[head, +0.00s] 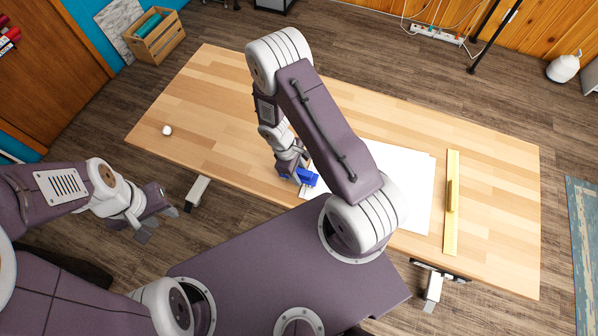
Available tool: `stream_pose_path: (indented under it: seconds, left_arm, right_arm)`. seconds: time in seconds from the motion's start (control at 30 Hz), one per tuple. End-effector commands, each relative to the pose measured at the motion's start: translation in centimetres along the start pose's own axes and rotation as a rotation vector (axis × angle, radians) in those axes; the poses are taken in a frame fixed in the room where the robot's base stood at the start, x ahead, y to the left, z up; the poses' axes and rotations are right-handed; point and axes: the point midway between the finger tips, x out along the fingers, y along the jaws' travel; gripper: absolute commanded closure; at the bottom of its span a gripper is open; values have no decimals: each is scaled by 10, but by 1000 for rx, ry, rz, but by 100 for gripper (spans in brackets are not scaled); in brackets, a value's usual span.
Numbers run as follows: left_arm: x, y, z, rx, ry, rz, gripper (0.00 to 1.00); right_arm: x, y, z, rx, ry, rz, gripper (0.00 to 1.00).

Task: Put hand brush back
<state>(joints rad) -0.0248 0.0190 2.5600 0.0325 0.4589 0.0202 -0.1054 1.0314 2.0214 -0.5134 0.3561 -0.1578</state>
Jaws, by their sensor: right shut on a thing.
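The hand brush (308,178) shows as a small blue piece with a pale lower part, near the table's front edge at the left side of the white sheet. My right gripper (295,176) is shut on it; the arm and jaws hide part of it. I cannot tell whether the brush touches the table. My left gripper (158,224) is open and empty, out in front of the table's near left edge, over the floor.
The wooden table (220,95) carries a white sheet (405,185), a yellow ruler (451,225) at right and a small white ball (167,130) at left. A wooden crate (155,45) stands on the floor behind. The table's left part is mostly clear.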

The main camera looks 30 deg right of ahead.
Motion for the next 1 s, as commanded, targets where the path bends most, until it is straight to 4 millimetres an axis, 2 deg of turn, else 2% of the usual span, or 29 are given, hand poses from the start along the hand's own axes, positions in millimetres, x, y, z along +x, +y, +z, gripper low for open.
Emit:
stream_pose_path:
  seconds: [0.17,0.2,0.27,0.3,0.5,0.53,0.63,0.67,1.0]
  left_arm:
    - [0,0,0,0,0,0,64]
    - [0,0,0,0,0,0,64]
    - [0,0,0,0,0,0,64]
    - [0,0,0,0,0,0,64]
    - [0,0,0,0,0,0,64]
    - [0,0,0,0,0,0,64]
    - [0,0,0,0,0,0,64]
    - [0,0,0,0,0,0,64]
    - [0,0,0,0,0,0,64]
  right_arm:
    - [1,0,0,0,1,0,96]
    - [0,0,0,0,1,0,53]
    - [0,0,0,0,1,0,36]
    - [0,0,0,0,1,0,33]
    - [0,0,0,0,1,0,33]
    - [0,0,0,0,1,0,30]
    - [0,0,0,0,1,0,3]
    - [0,0,0,0,1,0,0]
    - [0,0,0,0,1,0,0]
